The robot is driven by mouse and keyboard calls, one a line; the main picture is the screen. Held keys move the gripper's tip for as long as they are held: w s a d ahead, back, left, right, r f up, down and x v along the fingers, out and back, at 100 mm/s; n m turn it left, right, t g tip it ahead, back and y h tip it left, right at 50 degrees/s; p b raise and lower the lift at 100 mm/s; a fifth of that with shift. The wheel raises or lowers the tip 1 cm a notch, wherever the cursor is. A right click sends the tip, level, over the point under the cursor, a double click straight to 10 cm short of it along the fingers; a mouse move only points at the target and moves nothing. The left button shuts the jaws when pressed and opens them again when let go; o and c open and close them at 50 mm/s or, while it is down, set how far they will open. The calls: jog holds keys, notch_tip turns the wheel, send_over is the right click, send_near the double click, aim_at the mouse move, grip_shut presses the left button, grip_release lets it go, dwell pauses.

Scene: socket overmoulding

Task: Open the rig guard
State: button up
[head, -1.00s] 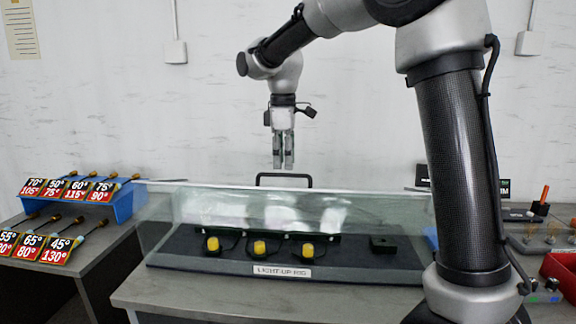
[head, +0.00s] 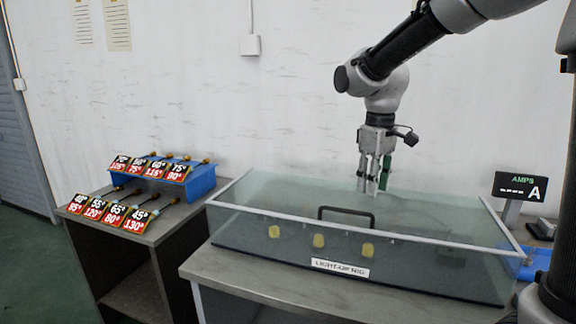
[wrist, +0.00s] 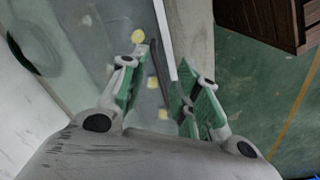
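The rig guard (head: 420,219) is a clear glass box cover with pale rims, and it looks shut over the light-up rig. Its dark handle (head: 345,213) stands at the front top edge. Pale yellow parts (head: 318,241) show through the glass; they also show in the wrist view (wrist: 153,82). My gripper (head: 373,188) points down over the guard's top, behind and right of the handle in the head view. Its fingers are apart and hold nothing visible. In the wrist view my gripper (wrist: 166,72) spreads its fingers on either side of the guard's pale rim (wrist: 164,38).
A side table (head: 150,232) at left carries a blue rack (head: 203,182) and several angle cards. An amps display (head: 520,187) stands right of the guard. Bare worktop (head: 230,270) runs along the rig's front.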

jog(key=s+d+m+t, duration=0.1)
jog(key=s+d+m, duration=0.2)
jog(key=s+d, duration=0.5)
jog(key=s+d+m+t, duration=0.2)
jog(key=s+d+m, duration=0.2)
jog(key=s, duration=0.8)
jog(key=n+g, duration=0.1)
jog(key=n, duration=1.2)
send_near(346, 211)
jog(key=shift+h, duration=0.3)
jog(key=x, duration=0.8)
jog(key=shift+w+a, duration=0.15)
jog(key=shift+w, duration=0.05)
